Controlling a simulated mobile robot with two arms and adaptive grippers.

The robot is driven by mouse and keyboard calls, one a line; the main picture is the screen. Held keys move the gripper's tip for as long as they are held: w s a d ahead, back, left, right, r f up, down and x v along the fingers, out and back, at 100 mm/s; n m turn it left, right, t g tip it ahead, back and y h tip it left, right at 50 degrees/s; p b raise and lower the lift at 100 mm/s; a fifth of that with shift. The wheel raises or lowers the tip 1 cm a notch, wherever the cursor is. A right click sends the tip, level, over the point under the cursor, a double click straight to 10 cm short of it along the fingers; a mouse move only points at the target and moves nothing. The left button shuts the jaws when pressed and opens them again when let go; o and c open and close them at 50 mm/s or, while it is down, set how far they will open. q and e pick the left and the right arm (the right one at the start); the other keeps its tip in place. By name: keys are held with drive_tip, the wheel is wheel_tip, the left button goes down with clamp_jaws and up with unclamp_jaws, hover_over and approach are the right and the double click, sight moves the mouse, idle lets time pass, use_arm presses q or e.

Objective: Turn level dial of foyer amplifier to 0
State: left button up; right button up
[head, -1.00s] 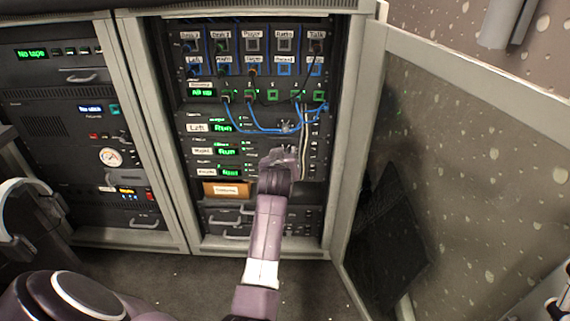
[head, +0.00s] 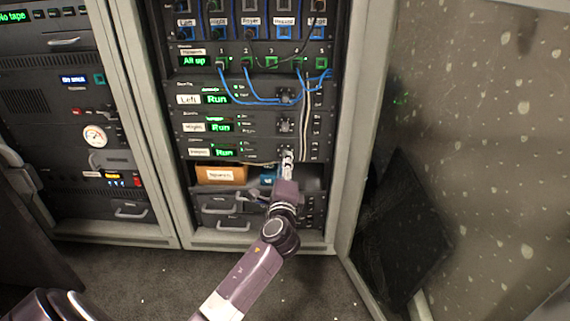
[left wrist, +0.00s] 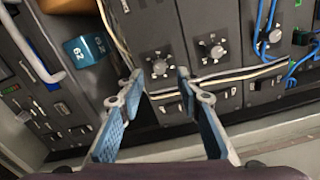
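Three amplifiers are stacked in the open rack, each with a green "Run" display and a round dial. The upper two are labelled Left and Right. The lowest amplifier (head: 225,153) has a label too blurred to read surely, taken as the foyer one. In the head view the left gripper (head: 287,160) covers much of that dial. My right gripper is not in view.
The Right dial (left wrist: 212,52) and Left dial (left wrist: 274,36) lie close by. Blue cables (head: 262,101) and pale cables (head: 304,110) hang near the dials. A blue cube (left wrist: 85,50) and an orange-brown box (head: 221,175) sit in the shelf below. An open door (head: 380,150) stands right.

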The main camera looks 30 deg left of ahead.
use_arm(q)
drive_tip(key=shift+b+x, duration=0.6)
drive_tip(key=shift+x, duration=1.45)
drive_tip(key=shift+s, duration=0.1)
clamp_jaws()
